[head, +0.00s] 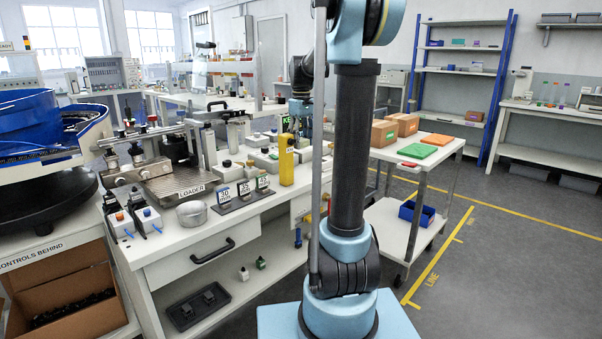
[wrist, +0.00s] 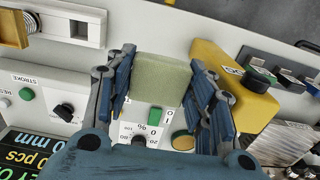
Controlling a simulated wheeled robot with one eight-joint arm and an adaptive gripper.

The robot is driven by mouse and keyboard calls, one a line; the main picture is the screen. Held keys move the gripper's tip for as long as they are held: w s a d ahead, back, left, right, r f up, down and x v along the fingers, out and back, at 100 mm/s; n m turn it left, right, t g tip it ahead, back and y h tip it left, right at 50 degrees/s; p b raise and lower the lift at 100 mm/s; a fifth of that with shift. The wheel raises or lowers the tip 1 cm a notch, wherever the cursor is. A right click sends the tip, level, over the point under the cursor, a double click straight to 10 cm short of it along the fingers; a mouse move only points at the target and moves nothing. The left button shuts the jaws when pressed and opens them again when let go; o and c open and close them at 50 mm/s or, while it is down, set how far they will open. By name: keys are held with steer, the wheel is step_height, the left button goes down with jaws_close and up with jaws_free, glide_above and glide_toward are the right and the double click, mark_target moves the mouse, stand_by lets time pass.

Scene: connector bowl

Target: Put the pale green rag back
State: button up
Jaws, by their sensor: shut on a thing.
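The pale green rag (wrist: 161,82) shows in the wrist view as a soft-edged, block-like bundle. My gripper (wrist: 162,62) has one blue finger on each side of it and is shut on it. The rag is above or against a light panel with a knob and buttons; I cannot tell whether it touches the surface. In the head view my own arm column blocks much of the area around the gripper, and I cannot make out the rag there.
In the wrist view a yellow block (wrist: 242,93) stands close right of my gripper, and a control box with a black knob (wrist: 64,112) lies left. In the head view the bench (head: 190,238) is crowded; a cart (head: 447,147) stands right, with clear floor beyond.

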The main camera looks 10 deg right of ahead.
mark_target(301, 177)
step_height(301, 177, down, 12)
steer(key=shift+f, duration=0.2)
stand_by(0.4)
steer(key=o, duration=0.9)
steer(key=shift+f, duration=0.1)
step_height(301, 177, up, 12)
steer(key=shift+r, duration=0.15)
